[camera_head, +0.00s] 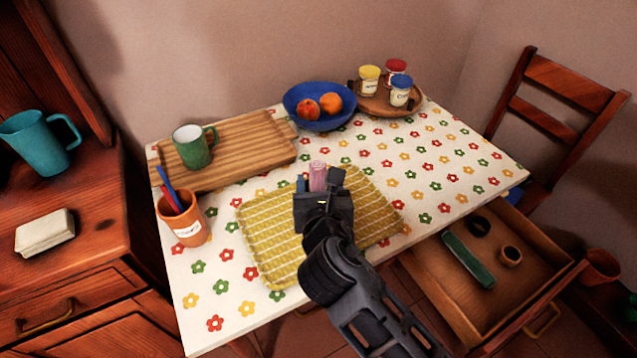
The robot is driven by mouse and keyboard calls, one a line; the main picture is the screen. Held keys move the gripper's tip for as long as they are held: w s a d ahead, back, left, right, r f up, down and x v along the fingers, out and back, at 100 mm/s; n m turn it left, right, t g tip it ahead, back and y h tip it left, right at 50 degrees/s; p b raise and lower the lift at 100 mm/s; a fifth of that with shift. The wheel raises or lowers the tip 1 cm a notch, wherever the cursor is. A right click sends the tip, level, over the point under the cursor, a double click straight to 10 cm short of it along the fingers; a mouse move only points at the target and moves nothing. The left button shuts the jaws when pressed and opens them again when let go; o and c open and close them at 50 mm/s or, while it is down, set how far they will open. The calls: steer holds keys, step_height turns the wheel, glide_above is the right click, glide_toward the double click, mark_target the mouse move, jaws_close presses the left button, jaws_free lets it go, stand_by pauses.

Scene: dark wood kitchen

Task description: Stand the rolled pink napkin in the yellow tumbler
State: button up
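My gripper (320,182) reaches over the mat, with one fingertip to each side of the napkin. I cannot tell whether the fingers touch it or stand apart from it. I cannot make out a yellow tumbler in this view. My gripper and arm hide part of the mat.
The yellow mat (262,232) lies on a flowered table. An orange cup with pens (184,222) stands left. Behind are a cutting board (245,150) with a green mug (194,148), a blue fruit bowl (320,118) and a jar tray (375,104). An open drawer (522,240) juts out right.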

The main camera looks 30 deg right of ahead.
steer(key=shift+v, duration=3.9)
